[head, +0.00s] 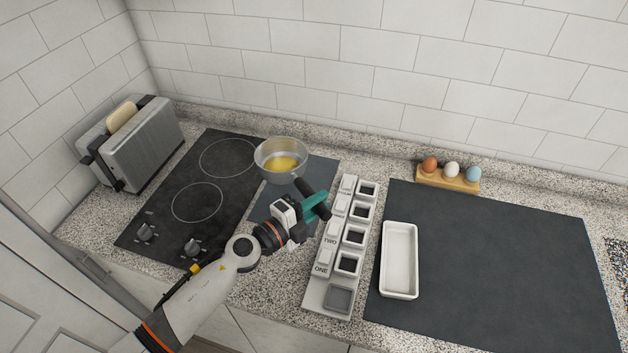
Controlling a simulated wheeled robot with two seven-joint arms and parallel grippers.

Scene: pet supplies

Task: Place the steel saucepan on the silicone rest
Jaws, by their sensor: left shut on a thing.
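The steel saucepan (268,171) with yellow content inside is upright, over the far part of a dark grey mat (270,222) that looks like the silicone rest. The mat lies just right of the cooktop. I cannot tell whether the pan's base touches the mat or hangs a little above it. The pan's dark handle (302,187) points toward the front right. My right gripper is not in view.
A black cooktop (225,183) with knobs lies left, and a toaster (137,143) stands beyond it. A white rack with labelled blocks (325,287) stands close right of my gripper. A white dish (400,258), a large dark mat (510,255) and an egg holder (447,180) are farther right.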

